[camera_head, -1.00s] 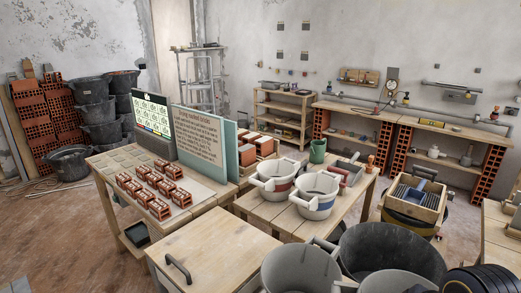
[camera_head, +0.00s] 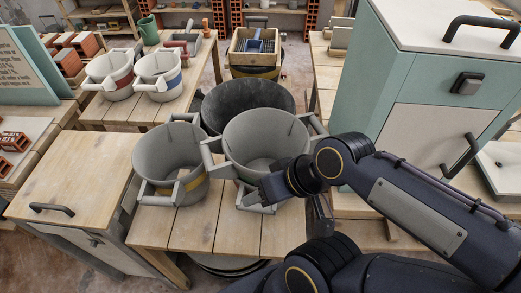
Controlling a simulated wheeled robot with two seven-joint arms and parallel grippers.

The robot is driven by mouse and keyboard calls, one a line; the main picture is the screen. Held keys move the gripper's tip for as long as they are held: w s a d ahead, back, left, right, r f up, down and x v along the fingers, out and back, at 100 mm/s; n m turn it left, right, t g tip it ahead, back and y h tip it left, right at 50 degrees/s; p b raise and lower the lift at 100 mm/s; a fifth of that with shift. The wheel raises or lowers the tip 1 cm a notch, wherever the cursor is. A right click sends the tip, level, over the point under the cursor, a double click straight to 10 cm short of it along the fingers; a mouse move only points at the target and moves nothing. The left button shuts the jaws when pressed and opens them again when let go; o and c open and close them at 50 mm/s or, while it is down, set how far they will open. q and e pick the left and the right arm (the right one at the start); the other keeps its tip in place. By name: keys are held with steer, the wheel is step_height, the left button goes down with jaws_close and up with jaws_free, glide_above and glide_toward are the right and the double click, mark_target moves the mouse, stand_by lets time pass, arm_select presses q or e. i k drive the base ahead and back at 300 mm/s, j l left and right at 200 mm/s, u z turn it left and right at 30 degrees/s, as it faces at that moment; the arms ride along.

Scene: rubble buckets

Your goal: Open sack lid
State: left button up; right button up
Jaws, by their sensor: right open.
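No sack can be made out by name. Two lidded boxes show. A wooden lid (camera_head: 80,165) with a black bar handle (camera_head: 51,208) lies flat and closed on a low white cabinet at the left. A white lid (camera_head: 428,22) with a black handle (camera_head: 484,29) lies closed on a tall teal cabinet (camera_head: 405,82) at the right. My right gripper (camera_head: 262,192) is open, in front of the right grey bucket and close to its front handle; whether they touch cannot be told. It is well away from both lids. My left gripper is not in view.
Two grey buckets, left (camera_head: 169,152) and right (camera_head: 262,137), stand on a plank table (camera_head: 192,232), with a large black tub (camera_head: 247,97) behind. Two white buckets (camera_head: 158,76) stand on another table. A wooden tray (camera_head: 254,47) is farther back.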

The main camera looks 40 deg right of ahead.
mark_target(81, 180)
steer(key=i+j+u, duration=0.1)
steer(key=u, duration=0.3)
steer(key=i+j+u, duration=0.15)
steer(key=u, duration=0.2)
steer(key=i+j+u, duration=0.1)
steer(key=u, duration=0.3)
steer(key=i+u, duration=0.2)
steer(key=u, duration=0.15)
